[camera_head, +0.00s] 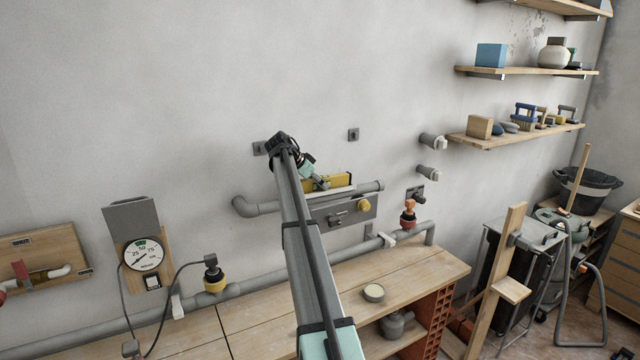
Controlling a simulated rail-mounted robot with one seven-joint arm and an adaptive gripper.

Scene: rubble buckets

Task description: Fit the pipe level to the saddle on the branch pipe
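The yellow pipe level (340,180) lies lengthwise just above the grey branch pipe (268,208) on the wall. It looks roughly parallel to the pipe. A pale strip shows under the level; I cannot tell whether it is the saddle or whether the two touch. My gripper (321,183) is at the level's left half, in front of it. Its fingers are small and overlap the level, so I cannot tell whether they are shut on it. My arm hides part of the branch pipe to the left.
A grey panel (325,213) with a yellow knob (364,205) sits below the branch pipe. A long lower pipe (262,280) runs above the wooden bench (420,272), with an orange-topped valve (408,213) near its right end. A round gauge (144,254) is at left.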

